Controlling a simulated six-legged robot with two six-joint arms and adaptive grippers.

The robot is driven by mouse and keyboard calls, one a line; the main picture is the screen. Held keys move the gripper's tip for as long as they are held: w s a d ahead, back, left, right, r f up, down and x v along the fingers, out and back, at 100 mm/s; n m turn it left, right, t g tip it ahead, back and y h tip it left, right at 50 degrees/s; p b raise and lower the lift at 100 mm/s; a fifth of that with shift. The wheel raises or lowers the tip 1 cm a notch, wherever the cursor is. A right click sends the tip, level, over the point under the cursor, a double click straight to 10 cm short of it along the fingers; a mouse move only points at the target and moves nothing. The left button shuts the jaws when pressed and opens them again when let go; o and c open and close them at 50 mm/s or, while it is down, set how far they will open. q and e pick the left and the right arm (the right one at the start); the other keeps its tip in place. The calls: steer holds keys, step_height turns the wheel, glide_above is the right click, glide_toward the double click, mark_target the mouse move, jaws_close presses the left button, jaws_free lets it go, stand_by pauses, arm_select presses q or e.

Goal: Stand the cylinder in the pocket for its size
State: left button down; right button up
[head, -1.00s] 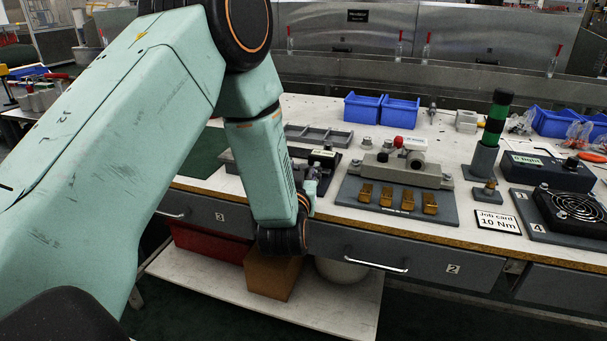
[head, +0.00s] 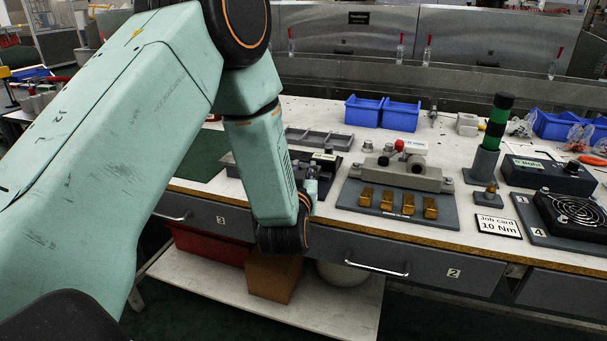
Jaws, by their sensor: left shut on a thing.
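My left arm comes in from the left and reaches down to the front of the bench. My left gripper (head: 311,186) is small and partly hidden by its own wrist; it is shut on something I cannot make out. It is in front of a dark fixture block (head: 326,158) at the bench's front edge. I cannot clearly tell which thing is the cylinder or which are its pockets. Small grey round pieces (head: 367,146) stand behind a grey block (head: 400,174) on a dark plate with several brass-coloured blocks (head: 409,204). My right gripper is not in view.
A grey divided tray (head: 318,138) and blue bins (head: 382,111) are at the back. A green-black stack light (head: 491,135), a job card (head: 497,226) and a black fan (head: 572,207) are on the right. Drawers (head: 411,262) are under the bench edge.

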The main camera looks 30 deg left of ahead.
arm_select(q)
steer(key=shift+s+d+r+p, duration=0.7)
steer(key=shift+r+p, duration=0.95)
steer(key=shift+r, duration=4.15)
steer(key=s+d+f+m+h+p, duration=0.1)
steer(key=s+d+f+m+h, duration=0.1)
steer(key=s+d+f, duration=0.3)
steer(key=s+d+f+m+t+h, duration=0.1)
steer(key=s+d+f+m+h, duration=0.2)
steer(key=d+f, duration=0.6)
steer(key=s+d+h, duration=0.2)
steer(key=shift+s+f+t+p, duration=0.25)
steer(key=shift+s+t+p, duration=0.05)
steer(key=shift+s+p, duration=0.05)
